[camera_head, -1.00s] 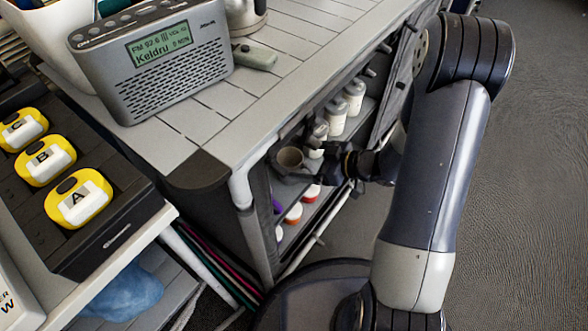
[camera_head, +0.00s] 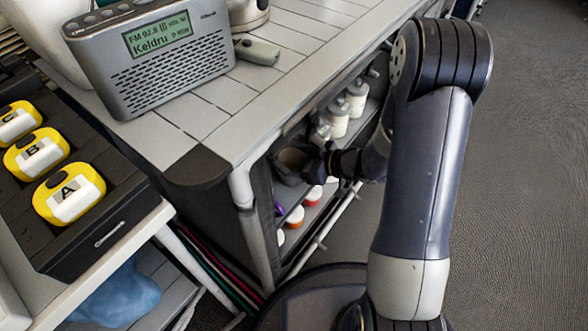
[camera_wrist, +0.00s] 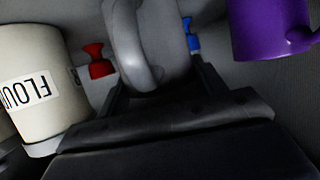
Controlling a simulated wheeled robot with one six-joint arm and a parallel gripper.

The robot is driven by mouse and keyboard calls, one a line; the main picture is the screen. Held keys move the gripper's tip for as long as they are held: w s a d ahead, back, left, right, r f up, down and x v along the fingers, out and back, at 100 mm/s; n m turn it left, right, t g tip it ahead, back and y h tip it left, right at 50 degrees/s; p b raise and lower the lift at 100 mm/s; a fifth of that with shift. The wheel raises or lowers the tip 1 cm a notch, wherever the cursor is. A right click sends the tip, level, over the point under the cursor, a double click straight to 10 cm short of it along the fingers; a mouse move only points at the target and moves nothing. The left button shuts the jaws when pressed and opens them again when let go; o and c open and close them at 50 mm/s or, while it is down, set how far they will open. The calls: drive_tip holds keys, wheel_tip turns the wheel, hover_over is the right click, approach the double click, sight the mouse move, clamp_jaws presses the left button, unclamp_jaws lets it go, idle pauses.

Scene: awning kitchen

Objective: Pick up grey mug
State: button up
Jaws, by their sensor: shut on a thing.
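The grey mug (camera_head: 290,158) is at the upper part of the shelf opening in the cart's side, near the front corner post. My gripper (camera_head: 318,162) reaches in from the right and meets the mug's right side. In the wrist view, the mug's rounded grey handle (camera_wrist: 150,45) is at the top centre, between the dark fingers of my gripper (camera_wrist: 155,82), which is shut on it. Much of the mug lies outside the wrist view. I cannot tell whether its base touches a shelf.
A white FLOUR canister (camera_wrist: 32,85) is close on the left and a purple mug (camera_wrist: 268,28) on the right. Small red (camera_wrist: 97,62) and blue (camera_wrist: 191,36) knobs flank the handle. White jars (camera_head: 337,118) stand behind. The cart's corner post (camera_head: 243,190) is near the mug.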

drive_tip(key=c, duration=0.5)
drive_tip(key=shift+r, duration=0.1)
drive_tip(key=shift+c, duration=0.2)
drive_tip(key=shift+r+p, duration=0.5)
wheel_tip(320, 180, up, 3)
drive_tip(key=shift+d+f+p, duration=0.1)
drive_tip(key=shift+d+p, duration=0.05)
drive_tip(key=shift+p, duration=0.9)
drive_tip(key=s+d+p, duration=0.2)
drive_tip(key=s+d, duration=0.2)
drive_tip(key=d, duration=0.4)
drive_tip(key=s+d+p, duration=0.2)
drive_tip(key=s+d, duration=0.1)
drive_tip(key=d, duration=0.5)
drive_tip(key=shift+s+f+p, duration=0.25)
drive_tip(key=shift+s+p, duration=0.1)
drive_tip(key=shift+s, duration=0.05)
